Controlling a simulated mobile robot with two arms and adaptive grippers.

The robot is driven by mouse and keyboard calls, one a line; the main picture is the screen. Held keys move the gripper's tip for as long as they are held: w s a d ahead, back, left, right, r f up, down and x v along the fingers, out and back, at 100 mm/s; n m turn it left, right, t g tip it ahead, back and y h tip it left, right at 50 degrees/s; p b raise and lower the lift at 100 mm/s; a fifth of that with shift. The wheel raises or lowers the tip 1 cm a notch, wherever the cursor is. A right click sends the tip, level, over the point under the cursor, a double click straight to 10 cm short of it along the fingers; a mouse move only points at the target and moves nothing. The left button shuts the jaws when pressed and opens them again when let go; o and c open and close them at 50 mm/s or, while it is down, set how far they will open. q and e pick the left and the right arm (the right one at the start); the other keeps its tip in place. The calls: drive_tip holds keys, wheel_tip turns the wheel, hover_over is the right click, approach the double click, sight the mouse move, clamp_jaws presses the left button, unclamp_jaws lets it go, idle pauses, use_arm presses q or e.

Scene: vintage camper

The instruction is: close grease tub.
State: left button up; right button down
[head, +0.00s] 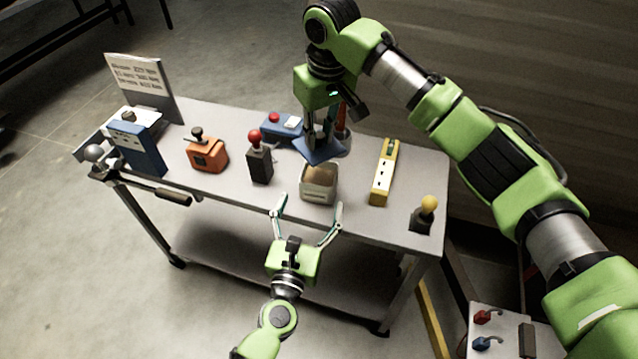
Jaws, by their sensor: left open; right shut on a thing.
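The grease tub (318,195) is a small pale square container with brown grease showing in its open top, near the front edge of the grey bench. A flat blue lid (312,150) is in my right gripper (322,140), held tilted just above and behind the tub. My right gripper is shut on it, and the arm hides part of the area behind. My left gripper (309,207) is open at the bench's front edge. Its two fingers spread to the left and right in front of the tub; I cannot tell whether they touch it.
On the bench (225,190) stand a black box with a red knob (260,163), an orange box (207,154), a blue panel (136,148), a yellow strip (384,172), a blue box with a red button (283,126) and a yellow-knobbed block (423,215). A lever handle (172,196) juts forward.

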sight(322, 165)
use_arm(q)
drive_tip(key=x, duration=0.9)
drive_tip(key=shift+w, duration=0.1)
drive_tip(key=c, duration=1.7)
drive_tip(key=shift+o, duration=0.2)
use_arm(e)
drive_tip(key=shift+f, duration=2.55)
